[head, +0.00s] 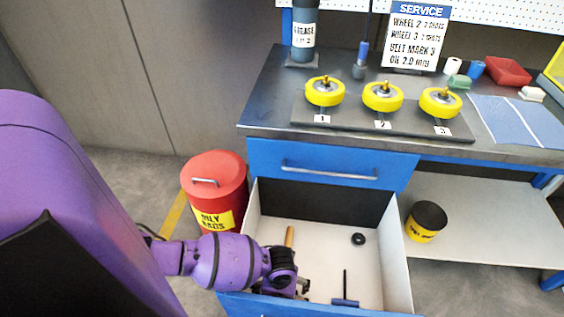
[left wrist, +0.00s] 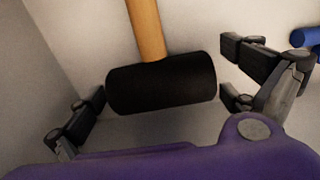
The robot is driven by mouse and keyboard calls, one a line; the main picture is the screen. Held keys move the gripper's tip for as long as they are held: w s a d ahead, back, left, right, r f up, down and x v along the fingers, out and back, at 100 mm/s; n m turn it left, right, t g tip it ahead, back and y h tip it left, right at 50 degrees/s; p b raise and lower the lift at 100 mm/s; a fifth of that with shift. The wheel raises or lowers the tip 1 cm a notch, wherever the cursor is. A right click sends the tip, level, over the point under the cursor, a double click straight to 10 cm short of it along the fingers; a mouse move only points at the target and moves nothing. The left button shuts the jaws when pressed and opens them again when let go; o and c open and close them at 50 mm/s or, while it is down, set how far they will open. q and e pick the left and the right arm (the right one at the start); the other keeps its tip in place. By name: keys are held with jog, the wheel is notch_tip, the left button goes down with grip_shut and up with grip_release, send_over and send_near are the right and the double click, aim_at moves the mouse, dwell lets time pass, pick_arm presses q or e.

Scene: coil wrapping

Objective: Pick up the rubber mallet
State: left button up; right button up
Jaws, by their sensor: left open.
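The rubber mallet lies in the open lower drawer (head: 372,270). Its wooden handle (head: 289,237) shows in the head view, while its head is mostly hidden there by my left arm and gripper. In the left wrist view the black cylindrical mallet head (left wrist: 162,84) lies across the middle, with the handle (left wrist: 147,30) running up from it. My left gripper (head: 292,287) is down in the drawer. In the left wrist view my left gripper (left wrist: 163,98) is open, with one finger at each end of the mallet head; I cannot tell whether they touch it. My right gripper is not in view.
A black ring (head: 358,239) and a blue T-handled tool (head: 345,302) lie in the drawer to the right. Drawer walls stand close around my gripper. A red oily-rags bin (head: 214,180) is left of the drawer. The workbench (head: 270,105) above holds yellow wheels.

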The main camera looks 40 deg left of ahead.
pick_arm(q)
jog(key=c, duration=1.9)
jog(key=shift+o, duration=0.2)
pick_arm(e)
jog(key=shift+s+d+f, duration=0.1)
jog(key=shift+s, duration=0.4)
pick_arm(q)
jog(key=shift+w+r, duration=0.1)
jog(key=shift+r, duration=0.1)
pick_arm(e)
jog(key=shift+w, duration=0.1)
